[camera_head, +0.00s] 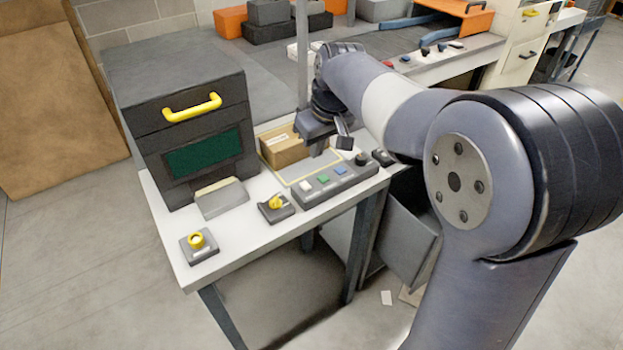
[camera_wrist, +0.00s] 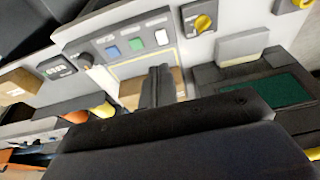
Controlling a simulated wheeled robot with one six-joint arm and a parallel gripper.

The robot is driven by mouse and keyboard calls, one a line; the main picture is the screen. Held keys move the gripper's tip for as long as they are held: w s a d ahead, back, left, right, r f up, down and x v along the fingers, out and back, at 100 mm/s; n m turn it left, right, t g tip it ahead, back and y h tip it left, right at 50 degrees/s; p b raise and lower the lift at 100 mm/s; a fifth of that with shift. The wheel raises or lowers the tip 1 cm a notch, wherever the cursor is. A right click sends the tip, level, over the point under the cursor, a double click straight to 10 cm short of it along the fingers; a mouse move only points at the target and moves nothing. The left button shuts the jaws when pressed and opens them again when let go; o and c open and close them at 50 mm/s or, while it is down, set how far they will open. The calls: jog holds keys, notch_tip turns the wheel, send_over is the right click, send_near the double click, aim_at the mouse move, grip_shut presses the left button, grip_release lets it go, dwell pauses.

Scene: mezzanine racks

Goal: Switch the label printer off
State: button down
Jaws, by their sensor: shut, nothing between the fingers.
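A dark grey machine (camera_head: 188,125) with a green screen and yellow handle stands at the left of the white bench; I cannot read a name on it. In front of it are a yellow rotary switch (camera_head: 275,205) and a yellow round button (camera_head: 197,241). A grey panel (camera_head: 333,183) carries white, green and blue buttons and a black knob. A small dark switch box (camera_head: 383,157) sits at its right end. In the wrist view the rotary switch (camera_wrist: 203,23) and switch box (camera_wrist: 57,68) also show. My gripper (camera_head: 333,147) is shut and empty, above the bench behind the panel.
A cardboard box (camera_head: 283,147) sits behind the panel, close to my gripper. A thin post (camera_head: 303,60) rises at the bench's back. A grey sloped block (camera_head: 221,197) lies before the machine. The bench front between the yellow controls is clear.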

send_over(310, 188)
jog(key=f, duration=1)
jog(key=shift+s+d, duration=0.2)
jog(key=shift+s, duration=0.05)
jog(key=shift+f, duration=0.8)
jog(key=shift+s+d+f+t+b, duration=0.1)
jog(key=shift+f+t+b, duration=0.4)
jog(key=shift+b, duration=0.65)
jog(key=shift+r+y, duration=0.15)
jog(key=shift+y, duration=0.15)
jog(key=shift+w+a+r+p, duration=0.4)
jog(key=shift+w+a+p, duration=0.05)
jog(key=shift+w+p, duration=0.15)
